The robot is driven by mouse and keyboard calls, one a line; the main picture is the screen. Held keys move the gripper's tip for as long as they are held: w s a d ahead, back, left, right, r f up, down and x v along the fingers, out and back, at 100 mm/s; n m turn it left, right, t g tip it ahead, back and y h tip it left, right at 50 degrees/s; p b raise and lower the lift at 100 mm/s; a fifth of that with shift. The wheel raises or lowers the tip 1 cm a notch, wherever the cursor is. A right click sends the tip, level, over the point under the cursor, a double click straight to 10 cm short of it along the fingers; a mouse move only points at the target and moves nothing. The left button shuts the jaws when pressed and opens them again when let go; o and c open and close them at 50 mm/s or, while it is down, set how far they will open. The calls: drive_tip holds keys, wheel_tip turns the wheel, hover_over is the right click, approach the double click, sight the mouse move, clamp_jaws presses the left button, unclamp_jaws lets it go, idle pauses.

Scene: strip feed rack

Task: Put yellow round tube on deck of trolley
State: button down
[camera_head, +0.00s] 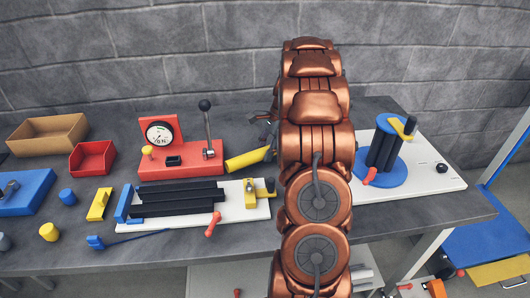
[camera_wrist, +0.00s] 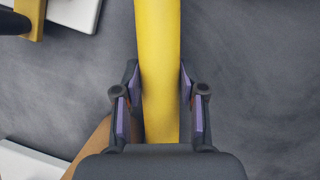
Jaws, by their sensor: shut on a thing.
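The yellow round tube (camera_head: 247,160) shows in the head view just left of my copper arm, above or on the grey bench behind the white fixture board. Its right end is hidden by the arm. In the wrist view the tube (camera_wrist: 158,50) runs from the top edge down between the fingers of my gripper (camera_wrist: 160,95), which is shut on it. I cannot tell whether the tube touches the bench.
Left of my arm on the bench (camera_head: 70,220) are a red gauge stand with an upright lever (camera_head: 207,155), a fixture with black bars (camera_head: 178,198), red (camera_head: 92,158) and brown bins (camera_head: 48,133). A blue reel fixture (camera_head: 382,170) stands right of my arm.

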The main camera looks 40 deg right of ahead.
drive_tip(key=shift+f, duration=0.5)
drive_tip(key=c, duration=0.7)
unclamp_jaws()
drive_tip(key=shift+f, duration=0.15)
drive_tip(key=shift+o, duration=0.2)
drive_tip(key=b+v, duration=0.1)
drive_tip(key=v, duration=1.1)
